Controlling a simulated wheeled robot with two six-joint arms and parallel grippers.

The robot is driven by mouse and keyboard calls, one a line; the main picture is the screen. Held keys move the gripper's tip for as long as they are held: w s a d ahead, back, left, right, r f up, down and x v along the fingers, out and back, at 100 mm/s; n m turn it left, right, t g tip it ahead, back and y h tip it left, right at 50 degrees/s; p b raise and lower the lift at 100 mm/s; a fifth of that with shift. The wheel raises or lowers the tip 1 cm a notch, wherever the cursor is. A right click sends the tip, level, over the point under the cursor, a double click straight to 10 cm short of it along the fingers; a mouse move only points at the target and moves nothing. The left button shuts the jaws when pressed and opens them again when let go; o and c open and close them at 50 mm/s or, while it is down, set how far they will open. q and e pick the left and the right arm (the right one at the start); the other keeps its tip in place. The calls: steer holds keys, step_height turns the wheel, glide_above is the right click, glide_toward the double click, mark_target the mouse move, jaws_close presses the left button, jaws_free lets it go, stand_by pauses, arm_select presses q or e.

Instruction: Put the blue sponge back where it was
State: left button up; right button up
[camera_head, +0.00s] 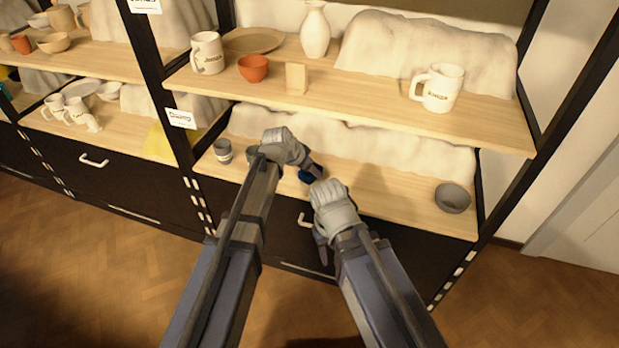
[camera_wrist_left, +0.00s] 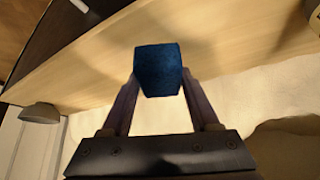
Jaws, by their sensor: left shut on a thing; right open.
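The blue sponge (camera_head: 307,177) is over the front part of the lower wooden shelf (camera_head: 385,190), mostly hidden behind my grippers in the head view. It shows clearly in the left wrist view as a dark blue block (camera_wrist_left: 157,68) between two fingers. My left gripper (camera_wrist_left: 157,84) is shut on it; the head view shows that gripper (camera_head: 312,172) reaching in at the shelf's front. I cannot tell whether the sponge touches the board. My right gripper (camera_head: 320,248) is open and empty, in front of the shelf's edge, below and close to the left one.
A grey bowl (camera_head: 453,198) stands at the lower shelf's right end. A grey cup (camera_head: 223,151) stands at its left, with another partly hidden beside my left arm. The upper shelf (camera_head: 350,103) overhangs, holding mugs and a vase (camera_head: 315,32). Bare board lies between sponge and bowl.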

arm_select(q)
steer(key=shift+f+b, duration=1.85)
steer(key=shift+f, duration=0.05)
steer(key=shift+r, duration=0.15)
steer(key=o, duration=1.2)
